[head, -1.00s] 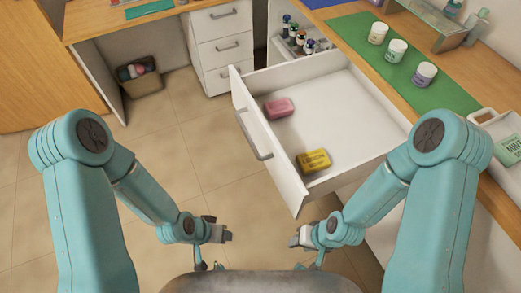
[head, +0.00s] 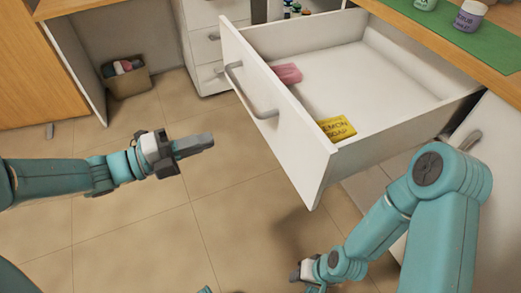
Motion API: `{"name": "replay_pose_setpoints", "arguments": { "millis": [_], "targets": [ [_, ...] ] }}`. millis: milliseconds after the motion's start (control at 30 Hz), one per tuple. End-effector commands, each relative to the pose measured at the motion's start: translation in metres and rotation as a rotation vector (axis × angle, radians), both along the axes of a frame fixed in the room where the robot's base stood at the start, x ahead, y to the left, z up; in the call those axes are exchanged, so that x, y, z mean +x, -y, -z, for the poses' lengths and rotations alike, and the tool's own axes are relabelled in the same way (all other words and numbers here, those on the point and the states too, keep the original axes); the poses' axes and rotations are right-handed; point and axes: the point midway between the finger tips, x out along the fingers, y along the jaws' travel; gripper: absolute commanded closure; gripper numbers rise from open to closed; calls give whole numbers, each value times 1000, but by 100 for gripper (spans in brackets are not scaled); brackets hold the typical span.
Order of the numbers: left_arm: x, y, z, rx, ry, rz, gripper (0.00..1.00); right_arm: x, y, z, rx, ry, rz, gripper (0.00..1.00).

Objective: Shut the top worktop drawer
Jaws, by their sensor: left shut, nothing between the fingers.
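The white top worktop drawer (head: 405,75) is pulled well out from under the wooden worktop. Its front panel (head: 290,135) faces left and carries a grey bar handle (head: 250,95). A pink soap bar (head: 288,74) and a yellow lemon soap box (head: 337,129) lie inside, close behind the front panel. My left gripper (head: 208,143) is shut and empty over the floor, left of the front panel and apart from it, pointing right. My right gripper (head: 298,272) is low in the picture, below the drawer's near corner; its fingers are too hidden to tell their state.
A white drawer unit (head: 207,50) stands behind the drawer. A basket (head: 127,82) sits on the floor at upper left. Tiled floor left of the drawer is clear.

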Motion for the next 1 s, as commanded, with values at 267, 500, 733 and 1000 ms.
{"name": "replay_pose_setpoints", "arguments": {
  "millis": [267,500,733,1000],
  "targets": [
    [6,10,12,0,3,-5,100,0,0,15,0,1,0,57],
    [26,56,13,1,2,-3,100,2,1,24,-1,4,5,57],
    [45,98,13,1,2,-4,100,3,3,31,-2,5,11,57],
    [58,123,12,0,0,-9,100,4,4,35,-3,7,17,57]
  ]
}}
